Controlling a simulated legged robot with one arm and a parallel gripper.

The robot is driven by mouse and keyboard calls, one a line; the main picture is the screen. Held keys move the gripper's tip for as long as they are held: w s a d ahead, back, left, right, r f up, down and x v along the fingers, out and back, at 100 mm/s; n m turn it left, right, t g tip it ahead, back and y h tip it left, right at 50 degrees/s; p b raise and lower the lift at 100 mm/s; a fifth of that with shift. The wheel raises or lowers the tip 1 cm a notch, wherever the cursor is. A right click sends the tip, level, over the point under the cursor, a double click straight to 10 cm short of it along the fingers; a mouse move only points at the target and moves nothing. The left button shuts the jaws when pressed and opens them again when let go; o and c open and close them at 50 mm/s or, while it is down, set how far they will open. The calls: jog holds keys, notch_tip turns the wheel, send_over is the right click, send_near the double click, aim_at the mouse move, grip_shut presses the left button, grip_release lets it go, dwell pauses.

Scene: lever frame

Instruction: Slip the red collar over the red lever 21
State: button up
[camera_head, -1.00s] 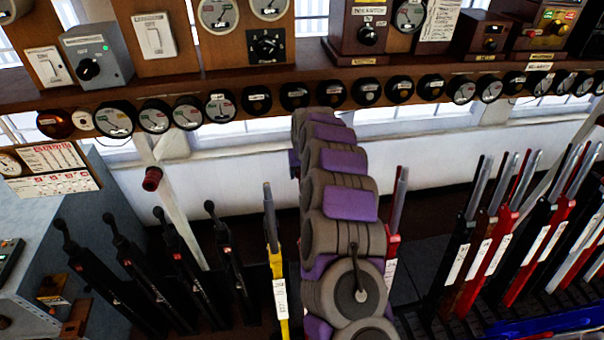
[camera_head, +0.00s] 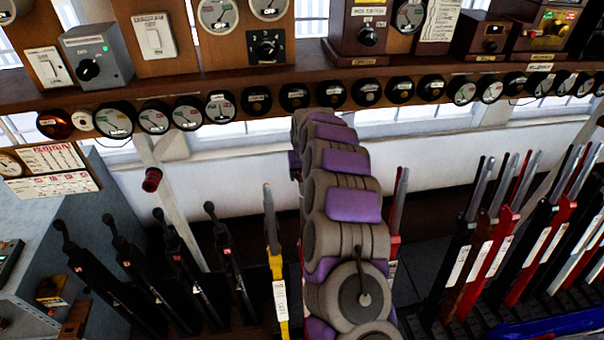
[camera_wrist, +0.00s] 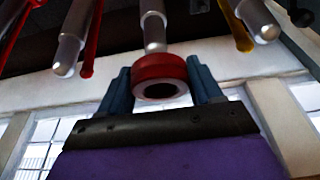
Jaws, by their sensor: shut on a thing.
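The red collar (camera_wrist: 160,72) is a short thick ring, held between the blue fingers of my gripper (camera_wrist: 162,85) in the wrist view. Its dark hole faces the camera. A lever with a silver handle (camera_wrist: 152,28) meets the collar's upper rim in the picture; I cannot tell if its tip is inside the ring or just behind it. In the head view a red lever (camera_head: 400,188) stands just right of my arm, which hides much of it. It is likely the same lever, but its number is not readable. My arm hides the gripper and collar there.
A yellow lever (camera_head: 273,250) stands left of my arm, with several black levers (camera_head: 230,255) further left. Red and black levers (camera_head: 500,220) crowd the right. A shelf with round dials (camera_head: 220,108) runs across behind. In the wrist view, levers flank the collar on both sides.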

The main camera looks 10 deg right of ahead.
aim_at(304, 187)
jog(key=shift+f, duration=0.15)
jog(key=shift+f, duration=0.35)
jog(key=shift+s+f+b, duration=0.2)
jog(key=shift+f+b, duration=0.35)
jog(key=shift+f, duration=0.4)
jog(key=shift+s+f, duration=0.15)
jog(key=shift+f, duration=0.55)
jog(key=shift+s+f+b, duration=0.1)
jog(key=shift+f+b, duration=0.2)
jog(key=shift+f, duration=0.05)
jog(key=shift+f, duration=0.35)
jog(key=shift+f, duration=0.1)
jog(key=o, duration=1)
